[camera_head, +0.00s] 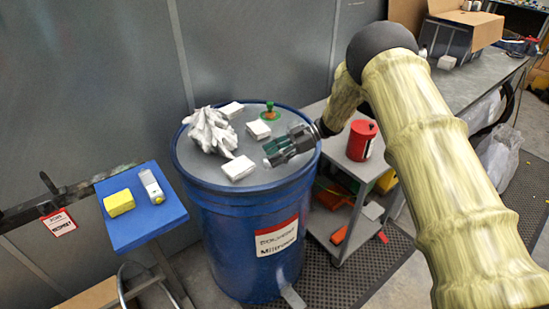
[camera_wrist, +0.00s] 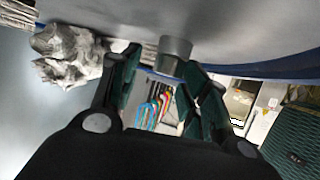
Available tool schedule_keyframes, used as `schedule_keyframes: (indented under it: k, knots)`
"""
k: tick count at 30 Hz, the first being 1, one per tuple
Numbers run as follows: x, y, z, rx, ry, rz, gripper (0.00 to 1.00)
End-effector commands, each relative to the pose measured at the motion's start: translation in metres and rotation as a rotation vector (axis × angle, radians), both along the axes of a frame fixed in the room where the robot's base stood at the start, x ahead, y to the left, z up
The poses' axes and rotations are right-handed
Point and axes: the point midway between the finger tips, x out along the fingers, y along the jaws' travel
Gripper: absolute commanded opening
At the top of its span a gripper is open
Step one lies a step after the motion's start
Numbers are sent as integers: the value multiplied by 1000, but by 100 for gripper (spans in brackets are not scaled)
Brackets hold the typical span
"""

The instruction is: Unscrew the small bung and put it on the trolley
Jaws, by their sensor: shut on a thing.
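My gripper (camera_head: 277,153) is over the right front part of the blue drum's (camera_head: 225,215) grey lid. Its green fingers, also in the wrist view (camera_wrist: 166,80), are closed around a short grey cylinder (camera_wrist: 173,55), which looks like the small bung. The bung is hard to make out in the head view, and I cannot tell whether it still sits in the lid. The grey trolley (camera_head: 337,158) stands right of the drum. Its top carries a red canister (camera_head: 362,140), with bare space beside it.
White blocks (camera_head: 238,168), a crumpled white rag (camera_head: 208,132) and a green-ringed fitting (camera_head: 269,114) are on the lid. A blue side table (camera_head: 150,225) at left holds a yellow sponge (camera_head: 119,203) and a white bottle (camera_head: 151,184). A workbench (camera_head: 480,80) stands at back right.

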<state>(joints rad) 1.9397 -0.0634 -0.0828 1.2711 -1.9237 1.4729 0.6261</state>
Motion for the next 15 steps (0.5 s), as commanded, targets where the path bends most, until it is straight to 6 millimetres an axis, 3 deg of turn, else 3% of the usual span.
schedule_keyframes:
  k: [1, 8, 15]
  knots:
    - [-2, 1, -10, -7, 4, -1, 25]
    - [-3, 0, -13, -8, 6, 3, 20]
    - [0, 3, -16, -10, 2, 123, 19]
